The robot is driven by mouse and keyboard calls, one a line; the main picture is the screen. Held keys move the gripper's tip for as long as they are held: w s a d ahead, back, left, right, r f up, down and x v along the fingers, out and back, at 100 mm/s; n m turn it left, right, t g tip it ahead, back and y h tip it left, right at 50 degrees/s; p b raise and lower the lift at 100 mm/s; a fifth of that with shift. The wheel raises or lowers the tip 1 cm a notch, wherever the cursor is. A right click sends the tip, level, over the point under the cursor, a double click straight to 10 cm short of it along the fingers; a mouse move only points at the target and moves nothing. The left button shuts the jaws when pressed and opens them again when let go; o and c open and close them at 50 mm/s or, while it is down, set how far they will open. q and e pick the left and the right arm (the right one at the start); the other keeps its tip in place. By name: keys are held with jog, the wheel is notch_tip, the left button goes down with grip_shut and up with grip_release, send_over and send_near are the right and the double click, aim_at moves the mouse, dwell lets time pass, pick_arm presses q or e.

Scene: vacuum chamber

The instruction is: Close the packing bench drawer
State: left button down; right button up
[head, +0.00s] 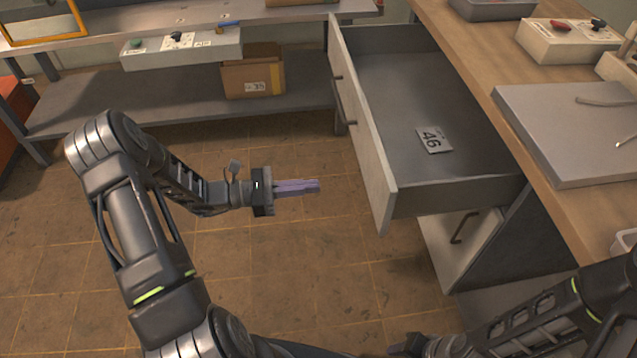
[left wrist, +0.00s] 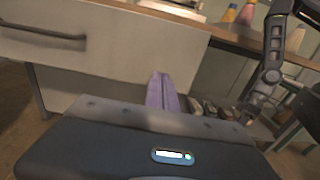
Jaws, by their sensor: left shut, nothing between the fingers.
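The packing bench drawer (head: 425,95) is pulled open from the wooden-topped bench (head: 470,60). Its pale front panel (head: 362,125) faces left and carries a dark bar handle (head: 343,101). A card marked 46 (head: 434,140) lies on the drawer floor. My left gripper (head: 318,186) has purple fingers, shut and empty, a short gap left of the drawer front's near end. In the left wrist view the drawer front (left wrist: 110,50) and its handle (left wrist: 40,32) stand ahead of the purple fingers (left wrist: 162,92). My right arm shows at the lower right; its fingertips cannot be made out.
Below the drawer a pale cupboard door (head: 462,245) with a handle stands at the bench. A grey panel (head: 570,130) and switch boxes (head: 568,43) lie on the bench top. A box marked 35 (head: 252,75) sits on the back shelf.

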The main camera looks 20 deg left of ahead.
aim_at(373, 180)
pick_arm(q)
jog(key=x, duration=1.2)
jog(key=shift+w+d+p, duration=0.15)
jog(key=shift+d+p, duration=0.15)
pick_arm(e)
jog(key=shift+r, duration=0.35)
